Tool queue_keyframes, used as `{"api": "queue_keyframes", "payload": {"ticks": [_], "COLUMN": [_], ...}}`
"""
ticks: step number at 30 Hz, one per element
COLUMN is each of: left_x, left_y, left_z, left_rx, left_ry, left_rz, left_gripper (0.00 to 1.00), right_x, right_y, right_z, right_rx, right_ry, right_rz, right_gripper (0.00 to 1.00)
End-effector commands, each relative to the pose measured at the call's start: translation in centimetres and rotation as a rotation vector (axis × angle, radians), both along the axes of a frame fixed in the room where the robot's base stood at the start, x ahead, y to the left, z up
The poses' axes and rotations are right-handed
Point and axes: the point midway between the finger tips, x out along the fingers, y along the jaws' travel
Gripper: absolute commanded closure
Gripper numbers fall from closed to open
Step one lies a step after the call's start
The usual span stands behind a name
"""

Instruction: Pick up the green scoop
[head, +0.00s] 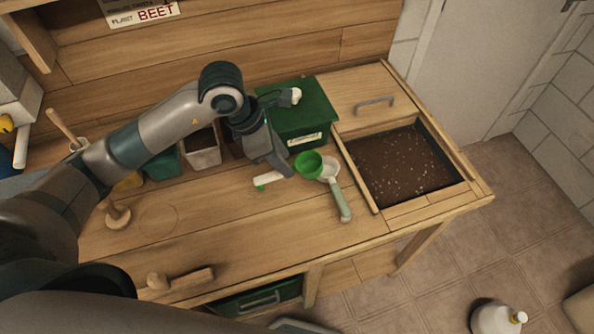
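The green scoop (309,164) lies near the middle of the bench, its round bowl at the right of my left gripper. Its handle is mostly hidden by the gripper; a small green bit shows at the lower left beside a white strip (266,180). My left gripper (282,168) points down right over the handle area, close to the bowl. I cannot tell whether its fingers are open or shut, or touch the scoop. My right gripper is not in view.
A pale scoop with a grey-green handle (341,203) lies just right of the green bowl. A green box (307,118) stands behind. A soil bin (402,168) is sunk in the bench at right. A wooden mallet (180,279) lies at the front; the bench between is clear.

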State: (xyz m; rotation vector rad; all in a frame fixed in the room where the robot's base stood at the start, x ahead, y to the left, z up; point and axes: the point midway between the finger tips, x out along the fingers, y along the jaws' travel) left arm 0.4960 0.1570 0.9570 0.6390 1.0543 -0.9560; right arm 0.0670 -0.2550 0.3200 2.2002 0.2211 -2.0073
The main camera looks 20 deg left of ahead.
Motion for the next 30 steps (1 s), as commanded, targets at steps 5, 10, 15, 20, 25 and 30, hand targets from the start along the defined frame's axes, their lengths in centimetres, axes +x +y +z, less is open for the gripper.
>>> {"api": "queue_keyframes", "payload": {"ticks": [5,10,15,20,25,30], "left_x": [0.0,0.0,0.2,0.6,1.0,1.1], "left_y": [0.0,-0.1,-0.6,-1.5,-2.0,-2.2], "left_z": [-0.1,-0.1,-1.1,-2.9,-4.5,-4.7], "left_rx": [0.0,0.0,-0.002,-0.003,-0.001,-0.001], "left_ry": [0.0,0.0,0.001,0.003,0.0,-0.001], "left_rz": [0.0,0.0,-0.001,-0.001,0.0,-0.001], "left_gripper": [0.66,0.66,0.66,0.66,0.66,0.66], "right_x": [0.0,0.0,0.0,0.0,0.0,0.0], "right_y": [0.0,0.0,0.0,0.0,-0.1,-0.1], "right_z": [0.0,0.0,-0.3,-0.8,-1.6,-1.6], "right_rx": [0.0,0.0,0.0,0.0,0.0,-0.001], "right_ry": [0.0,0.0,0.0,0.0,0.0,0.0], "right_rz": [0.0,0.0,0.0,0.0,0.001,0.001], "right_gripper": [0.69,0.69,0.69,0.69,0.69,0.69]}}
